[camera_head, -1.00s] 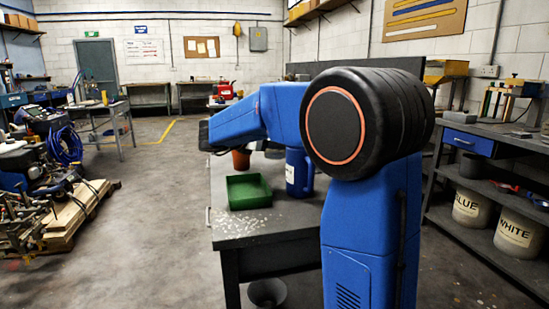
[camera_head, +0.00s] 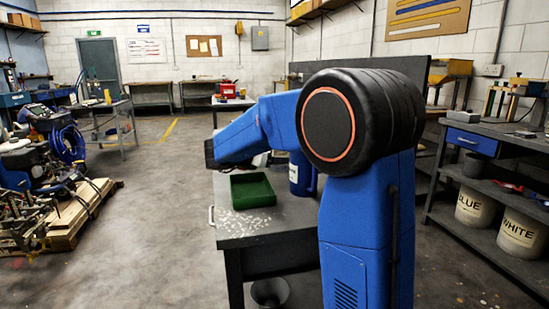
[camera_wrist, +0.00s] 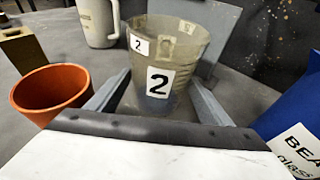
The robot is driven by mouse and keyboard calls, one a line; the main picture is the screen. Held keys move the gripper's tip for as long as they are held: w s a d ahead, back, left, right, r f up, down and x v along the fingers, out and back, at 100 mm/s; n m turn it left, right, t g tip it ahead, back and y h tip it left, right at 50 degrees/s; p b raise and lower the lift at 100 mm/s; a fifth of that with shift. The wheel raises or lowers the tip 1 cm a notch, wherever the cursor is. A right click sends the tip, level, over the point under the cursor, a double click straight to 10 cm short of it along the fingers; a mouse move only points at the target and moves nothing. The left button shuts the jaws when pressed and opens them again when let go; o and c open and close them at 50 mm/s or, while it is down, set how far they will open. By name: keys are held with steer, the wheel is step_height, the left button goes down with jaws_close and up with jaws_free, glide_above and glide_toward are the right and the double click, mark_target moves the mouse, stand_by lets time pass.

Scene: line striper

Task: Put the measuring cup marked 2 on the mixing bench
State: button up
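The measuring cup marked 2 (camera_wrist: 178,48) is a translucent, greyish cup with white "2" labels. It stands upright in the wrist view, between the two fingers of my gripper (camera_wrist: 162,88). The fingers are apart, one on each side of the cup, very close to its walls; I cannot tell whether they press on it. In the head view my arm hides the cup and the fingers. I cannot tell which bench in the head view is the mixing bench.
An orange cup (camera_wrist: 52,90) is left of my gripper, a blue labelled container (camera_wrist: 295,125) right, and a pale mug (camera_wrist: 97,22) behind. A green tray (camera_head: 252,190) lies on the near bench (camera_head: 245,225). Another bench (camera_head: 500,135) stands at right.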

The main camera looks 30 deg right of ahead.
steer(key=shift+o, duration=0.9)
steer(key=shift+r, duration=0.25)
steer(key=v, duration=1.1)
steer(key=shift+r, duration=0.1)
steer(key=shift+o, duration=0.9)
steer(key=shift+s+a, duration=0.1)
steer(key=shift+a, duration=0.2)
steer(key=shift+o, duration=0.3)
steer(key=shift+r, duration=0.4)
step_height(320, 180, up, 7)
steer(key=w+d, duration=0.1)
steer(key=f+x, duration=0.1)
steer(key=x, duration=1.6)
steer(key=shift+s+g, duration=0.3)
steer(key=shift+s, duration=0.1)
